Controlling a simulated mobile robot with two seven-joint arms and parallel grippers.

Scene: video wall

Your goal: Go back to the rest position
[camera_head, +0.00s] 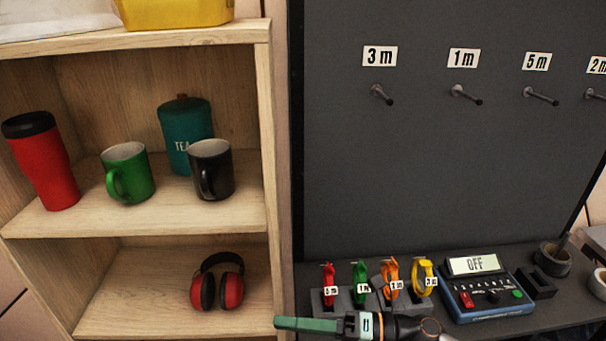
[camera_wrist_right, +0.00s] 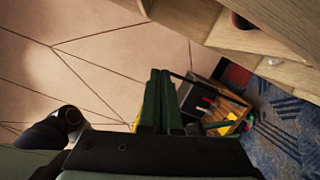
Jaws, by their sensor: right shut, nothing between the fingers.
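My right gripper (camera_head: 278,322) shows at the bottom of the head view, with green fingers pointing left and its dark wrist behind them. It is in front of the lower edge of the wooden shelf (camera_head: 190,232) and the dark bench. In the right wrist view the two green fingers of my right gripper (camera_wrist_right: 160,75) lie together, shut with nothing between them.
The shelf holds a red tumbler (camera_head: 45,165), a green mug (camera_head: 128,173), a black mug (camera_head: 212,172), a teal tin (camera_head: 184,125) and red earmuffs (camera_head: 230,290). Coloured cable coils (camera_head: 390,275) and a blue tester (camera_head: 490,300) stand on the bench below the pegboard (camera_head: 430,170).

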